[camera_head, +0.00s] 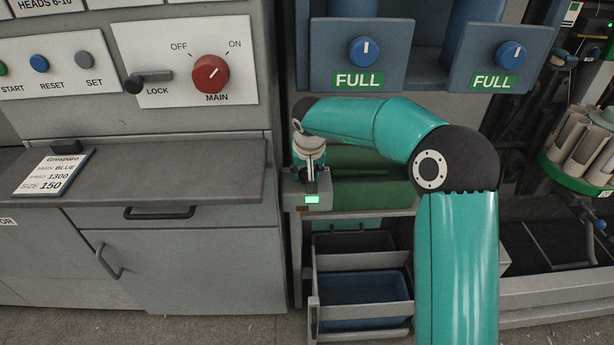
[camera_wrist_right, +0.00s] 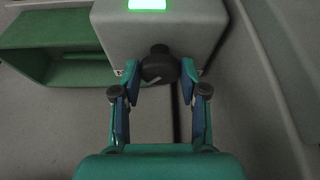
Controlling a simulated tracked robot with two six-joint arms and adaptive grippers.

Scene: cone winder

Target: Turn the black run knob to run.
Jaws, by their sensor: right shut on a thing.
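The black run knob (camera_wrist_right: 158,65) sticks out of the face of a grey box (camera_wrist_right: 160,30) with a lit green panel (camera_wrist_right: 148,5). My right gripper (camera_wrist_right: 159,82) is shut on the knob, with one blue-padded finger on each side of it. In the head view the same box (camera_head: 292,201) has its green light (camera_head: 312,199) lit, and my right gripper (camera_head: 311,172) is at its top. There the knob is mostly hidden by the gripper. My left gripper is not in view.
A red main knob (camera_head: 211,73) and a lock lever (camera_head: 150,80) are on the left panel. Two blue knobs (camera_head: 364,51) with green FULL labels are above my right arm. A grey counter (camera_head: 180,175) is at left. Blue bin (camera_head: 362,290) is below.

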